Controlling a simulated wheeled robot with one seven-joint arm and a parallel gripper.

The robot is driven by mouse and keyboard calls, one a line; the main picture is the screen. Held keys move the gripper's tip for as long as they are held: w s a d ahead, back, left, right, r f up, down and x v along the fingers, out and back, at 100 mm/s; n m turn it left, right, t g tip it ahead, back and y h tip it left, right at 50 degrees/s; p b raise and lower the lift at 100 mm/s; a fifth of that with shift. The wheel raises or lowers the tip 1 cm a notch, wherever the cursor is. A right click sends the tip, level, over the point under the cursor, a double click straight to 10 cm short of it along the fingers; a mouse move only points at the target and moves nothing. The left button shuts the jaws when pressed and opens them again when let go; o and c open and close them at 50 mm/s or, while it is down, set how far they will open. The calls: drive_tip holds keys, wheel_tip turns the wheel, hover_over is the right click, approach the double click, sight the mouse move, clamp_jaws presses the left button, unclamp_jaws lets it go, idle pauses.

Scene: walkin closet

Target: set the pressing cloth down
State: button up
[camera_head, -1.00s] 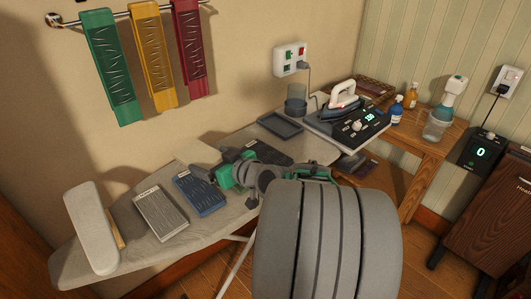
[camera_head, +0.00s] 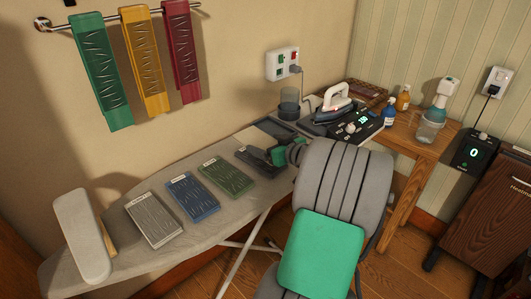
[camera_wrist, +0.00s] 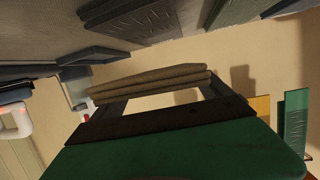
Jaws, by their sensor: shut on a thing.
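The pressing cloth (camera_wrist: 150,84) is a beige, folded, layered pad in the wrist view. My gripper (camera_wrist: 160,98) is shut on it, with a dark finger at each end of the cloth. In the head view my gripper (camera_head: 270,155) is over the far part of the ironing board (camera_head: 130,245), by a dark swatch (camera_head: 250,156) and short of a dark tray (camera_head: 273,129). I cannot make out the cloth in the head view. The tray also shows in the wrist view (camera_wrist: 92,54). Whether the cloth touches anything below is unclear.
Grey (camera_head: 153,218), blue (camera_head: 192,196) and green (camera_head: 228,174) swatches lie along the board. A padded pale block (camera_head: 80,235) stands at its near end. The iron (camera_head: 333,103), a cup (camera_head: 289,103) and bottles (camera_head: 388,112) are beyond. Coloured cloths (camera_head: 145,60) hang on the wall rail.

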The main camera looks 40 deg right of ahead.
drive_tip(key=shift+w+d+f, duration=0.35)
drive_tip(key=shift+w+f, duration=0.3)
drive_tip(key=shift+f, duration=0.2)
drive_tip(key=shift+w+f, duration=0.1)
drive_tip(key=shift+f, duration=1.7)
drive_tip(key=o, duration=1.1)
drive_tip(key=shift+r, duration=0.2)
drive_tip(key=v, duration=1.2)
